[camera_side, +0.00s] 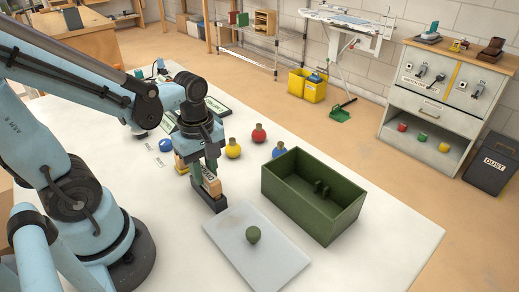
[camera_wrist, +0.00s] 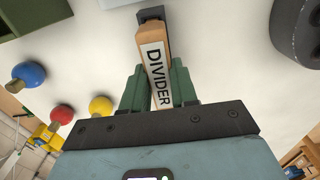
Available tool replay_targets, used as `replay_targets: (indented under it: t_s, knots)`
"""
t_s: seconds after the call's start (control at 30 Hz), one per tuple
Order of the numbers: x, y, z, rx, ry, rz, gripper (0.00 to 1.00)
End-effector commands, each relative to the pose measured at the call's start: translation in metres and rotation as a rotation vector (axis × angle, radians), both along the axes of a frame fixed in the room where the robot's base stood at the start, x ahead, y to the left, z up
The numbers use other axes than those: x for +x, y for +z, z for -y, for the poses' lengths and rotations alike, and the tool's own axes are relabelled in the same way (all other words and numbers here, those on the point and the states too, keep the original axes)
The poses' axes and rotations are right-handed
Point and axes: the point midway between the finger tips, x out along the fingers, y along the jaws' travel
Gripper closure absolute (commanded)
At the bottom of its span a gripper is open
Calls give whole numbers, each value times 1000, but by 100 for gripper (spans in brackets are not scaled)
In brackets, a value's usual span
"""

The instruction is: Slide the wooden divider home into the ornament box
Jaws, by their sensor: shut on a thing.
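The wooden divider (camera_side: 210,184), a pale board, is between the fingers of my gripper (camera_side: 203,170). In the wrist view its edge label (camera_wrist: 157,68) reads DIVIDER, and green fingers (camera_wrist: 158,88) close on both sides of it. A dark block (camera_side: 217,203) is at the divider's lower end on the white table; whether the divider sits in it or just above it I cannot tell. The open green ornament box (camera_side: 285,200) stands to the right, apart from the divider. Small upright green guides (camera_side: 321,188) show inside it; its near inner floor is partly hidden.
A grey lid-like panel (camera_side: 236,247) with a green knob (camera_side: 253,234) lies in front of the box. Bare table lies right of the box.

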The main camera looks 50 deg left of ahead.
Motion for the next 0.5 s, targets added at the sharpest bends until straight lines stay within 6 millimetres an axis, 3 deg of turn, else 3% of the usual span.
replay_targets:
  t_s: [0.5]
  knots:
    - [0, 10, 0, 0, 0, 0, 100]
